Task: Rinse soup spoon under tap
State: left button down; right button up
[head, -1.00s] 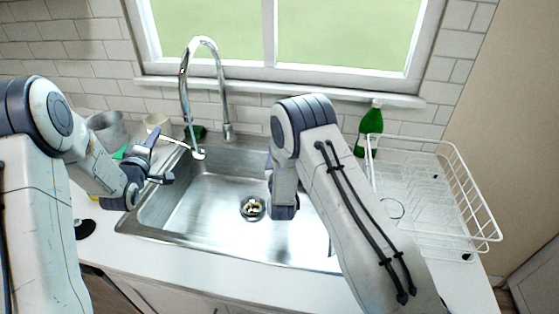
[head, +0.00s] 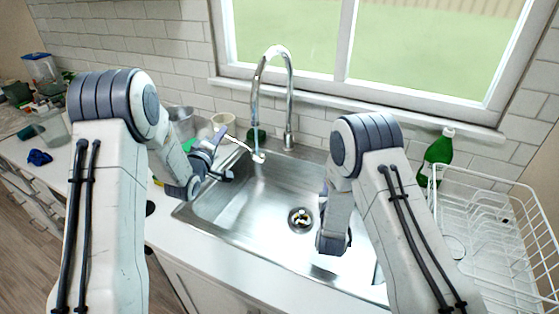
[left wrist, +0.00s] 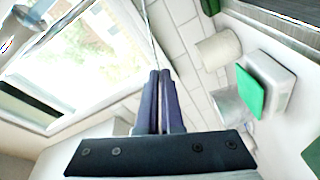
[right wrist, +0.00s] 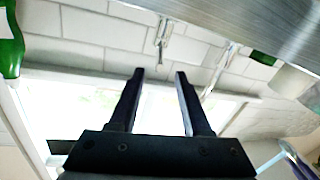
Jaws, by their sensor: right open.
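My left gripper (head: 220,150) is over the left rim of the steel sink (head: 235,205). It is shut on the handle of the soup spoon (head: 258,157), which reaches right into the basin area. The thin handle also shows beyond the closed fingers in the left wrist view (left wrist: 150,35). The spoon's bowl is below the spout of the chrome tap (head: 288,95). A thin bluish stream appears to fall from the spout towards it. My right gripper (right wrist: 160,75) is open and empty; in the head view it is over the right part of the sink, partly hidden by its arm.
A cream cup (head: 222,121) and a grey pot (head: 181,120) stand left behind the sink. A green bottle (head: 437,157) and a white wire dish rack (head: 490,225) are at the right. The drain (head: 300,219) has bits on it. The middle of the basin is clear.

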grip_shut()
jog(key=s+d+r+m+y, duration=0.2)
jog(key=s+d+m+y, duration=0.45)
jog(key=m, duration=0.85)
jog(key=w+a+f+h, duration=0.1)
jog(key=w+a+h, duration=0.1)
jog(key=w, duration=0.9)
jog(key=shift+w+a, duration=0.3)
jog(key=shift+a, duration=0.1)
